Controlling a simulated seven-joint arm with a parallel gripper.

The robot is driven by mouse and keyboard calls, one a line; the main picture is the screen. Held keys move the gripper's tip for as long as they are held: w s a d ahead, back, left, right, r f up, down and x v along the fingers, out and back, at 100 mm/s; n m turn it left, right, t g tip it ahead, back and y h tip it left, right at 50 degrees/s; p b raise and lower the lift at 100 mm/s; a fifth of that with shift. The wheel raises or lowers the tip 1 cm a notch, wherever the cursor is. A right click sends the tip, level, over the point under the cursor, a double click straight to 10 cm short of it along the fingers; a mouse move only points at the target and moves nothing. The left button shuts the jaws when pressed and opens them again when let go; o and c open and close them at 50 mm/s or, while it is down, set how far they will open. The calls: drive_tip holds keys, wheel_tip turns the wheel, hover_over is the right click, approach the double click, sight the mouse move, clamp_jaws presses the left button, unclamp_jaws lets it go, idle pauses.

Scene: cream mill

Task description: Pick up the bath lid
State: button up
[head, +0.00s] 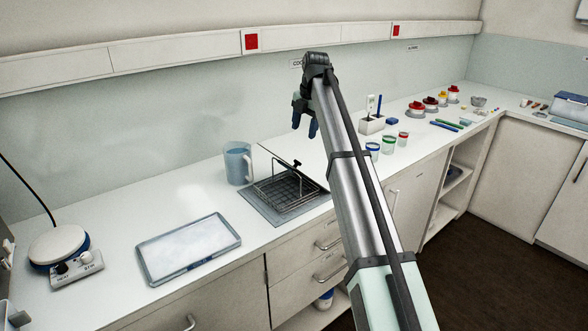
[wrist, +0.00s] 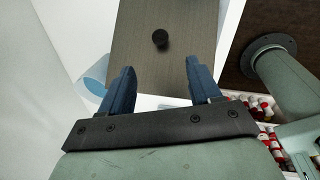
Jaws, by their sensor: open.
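In the wrist view the bath lid is a grey-brown flat plate (wrist: 190,45) with a round black knob (wrist: 160,39). It lies beyond my fingertips, with the knob roughly between them. In the head view a small black knob (head: 297,163) shows at the bath; the plate is hard to make out there. The metal bath (head: 249,198) has a wire rack (head: 287,188) in it. My gripper (wrist: 158,80) is open and empty, apart from the knob. In the head view my gripper (head: 305,134) hangs above the counter, beyond the bath.
A blue-tinted jug (head: 238,163) stands close to the bath. A shallow tray (head: 190,248) and a hotplate stirrer (head: 62,250) are to the left. Small coloured-rim pots (head: 388,144) and a white holder (head: 372,124) stand to the right, partly near my arm.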

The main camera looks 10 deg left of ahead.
drive_tip(key=f, duration=0.4)
drive_tip(key=a+f, duration=0.1)
drive_tip(key=f, duration=0.2)
drive_tip(key=shift+w, duration=0.3)
drive_tip(key=shift+w+a+f, duration=0.1)
drive_tip(key=shift+a+f, duration=0.1)
drive_tip(key=shift+f, duration=0.65)
drive_tip(key=shift+s+a+f, duration=0.1)
drive_tip(key=shift+a+f, duration=0.1)
drive_tip(key=shift+f, duration=0.7)
drive_tip(key=shift+w+a+f, duration=0.1)
drive_tip(key=shift+a+f, duration=0.1)
drive_tip(key=shift+f, duration=0.65)
drive_tip(key=shift+c, duration=0.4)
drive_tip(key=c, duration=1)
drive_tip(key=shift+r, duration=0.15)
drive_tip(key=shift+r, duration=9.05)
